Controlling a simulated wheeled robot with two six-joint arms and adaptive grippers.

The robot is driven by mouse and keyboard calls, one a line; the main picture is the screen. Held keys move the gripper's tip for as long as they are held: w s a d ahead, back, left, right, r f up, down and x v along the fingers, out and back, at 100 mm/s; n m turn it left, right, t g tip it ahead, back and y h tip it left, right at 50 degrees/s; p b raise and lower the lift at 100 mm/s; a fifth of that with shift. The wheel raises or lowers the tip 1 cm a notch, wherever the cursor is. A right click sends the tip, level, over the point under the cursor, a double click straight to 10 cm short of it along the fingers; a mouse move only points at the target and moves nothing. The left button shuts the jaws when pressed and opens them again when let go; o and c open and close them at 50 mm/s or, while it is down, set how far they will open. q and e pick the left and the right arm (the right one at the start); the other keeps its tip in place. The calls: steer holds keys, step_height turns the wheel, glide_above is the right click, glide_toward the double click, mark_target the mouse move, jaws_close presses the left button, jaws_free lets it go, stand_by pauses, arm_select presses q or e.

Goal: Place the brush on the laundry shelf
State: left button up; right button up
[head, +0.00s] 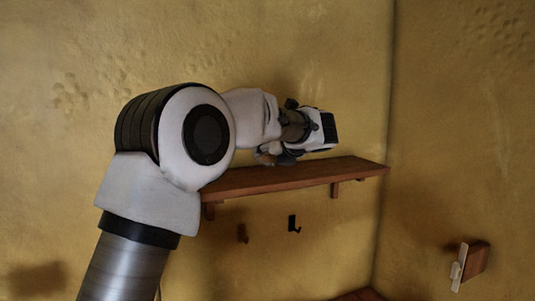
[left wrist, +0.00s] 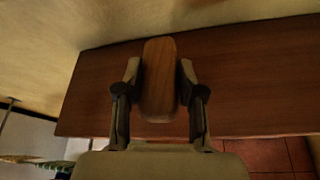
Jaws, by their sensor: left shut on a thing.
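The brush (left wrist: 158,85) shows in the left wrist view as a long, rounded wooden piece between my left gripper's fingers (left wrist: 159,72). The fingers are shut on its sides. Behind it lies the flat brown top of the wooden shelf (left wrist: 240,70). I cannot tell whether the brush touches the shelf. In the head view the shelf (head: 310,176) is fixed to the yellow wall, and my left wrist and gripper (head: 270,155) are over it. The arm covers the shelf's left end, and I cannot make out the brush clearly there. My right gripper is not in view.
A wooden block with a pale plate (head: 470,266) is on the right wall. The shelf's right part looks clear. Red floor tiles (left wrist: 260,155) show past the shelf edge.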

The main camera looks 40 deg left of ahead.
arm_select(q)
steer(key=shift+w+a+r, duration=0.2)
steer(key=shift+w+a, duration=0.1)
steer(key=shift+w, duration=0.05)
steer(key=shift+w+a+f+p, duration=0.1)
steer(key=shift+w+a+p, duration=0.15)
steer(key=shift+p, duration=0.35)
steer(key=f+p, duration=0.1)
steer(key=f, duration=0.2)
steer(key=shift+d+f, duration=0.1)
steer(key=shift+d, duration=0.1)
steer(key=shift+a+f, duration=0.2)
steer(key=shift+f, duration=0.2)
steer(key=o, duration=1.1)
steer(key=shift+d, duration=0.15)
steer(key=shift+o, duration=0.2)
